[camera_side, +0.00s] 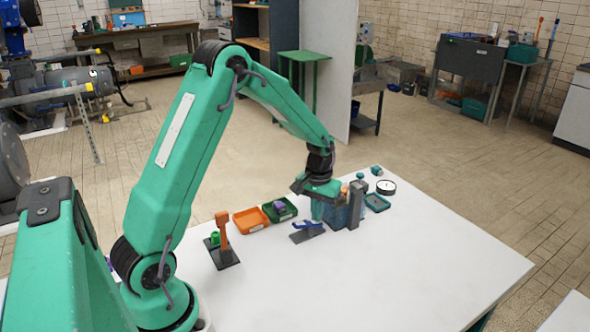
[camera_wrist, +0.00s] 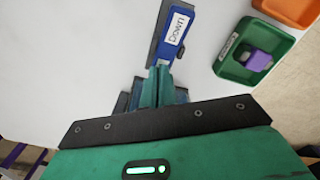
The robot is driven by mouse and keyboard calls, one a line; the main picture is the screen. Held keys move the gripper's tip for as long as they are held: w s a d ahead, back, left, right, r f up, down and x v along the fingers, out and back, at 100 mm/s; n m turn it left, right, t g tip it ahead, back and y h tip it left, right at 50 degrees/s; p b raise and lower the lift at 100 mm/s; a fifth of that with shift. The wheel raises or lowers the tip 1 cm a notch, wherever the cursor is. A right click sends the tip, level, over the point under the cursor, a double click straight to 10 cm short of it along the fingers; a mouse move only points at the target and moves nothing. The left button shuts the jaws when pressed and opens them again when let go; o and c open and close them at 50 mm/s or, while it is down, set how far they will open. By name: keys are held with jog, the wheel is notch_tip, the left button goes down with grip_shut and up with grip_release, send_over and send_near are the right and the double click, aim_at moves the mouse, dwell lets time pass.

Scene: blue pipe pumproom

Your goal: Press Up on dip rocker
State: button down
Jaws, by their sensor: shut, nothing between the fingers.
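The dip rocker, a blue paddle on a dark base, sits on the white table (camera_side: 420,270). In the side view the rocker (camera_side: 303,226) is just below my gripper (camera_side: 317,215). In the wrist view the rocker (camera_wrist: 178,32) shows a white label reading "DOWN" on its far half. My gripper (camera_wrist: 157,88) is shut and empty, its fingertips pointing at the rocker near the DOWN label's lower end. The rocker's other half is hidden behind my fingers and gripper body. I cannot tell whether the fingertips touch it.
A green tray (camera_side: 287,217) holding a purple block and an orange tray (camera_side: 240,223) lie left of the rocker. A grey post (camera_side: 355,207) and a round white dial (camera_side: 386,187) are right. The front table is clear.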

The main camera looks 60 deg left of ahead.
notch_tip(320, 180, up, 8)
jog(key=shift+w, duration=0.15)
dwell(0.9)
jog(key=s+d+r+m+t, duration=0.3)
jog(key=s+d+r, duration=0.45)
jog(key=r, duration=0.25)
jog(key=s+d+r+m+t, duration=0.1)
jog(key=s+d, duration=0.1)
jog(key=s, duration=0.5)
jog(key=s+d+r+m+t, duration=0.1)
jog(key=s+d+m, duration=0.1)
jog(key=s, duration=0.4)
jog(key=shift+s+d+r+t, duration=0.3)
jog(key=shift+s+d+r, duration=0.05)
jog(key=shift+d+r, duration=0.1)
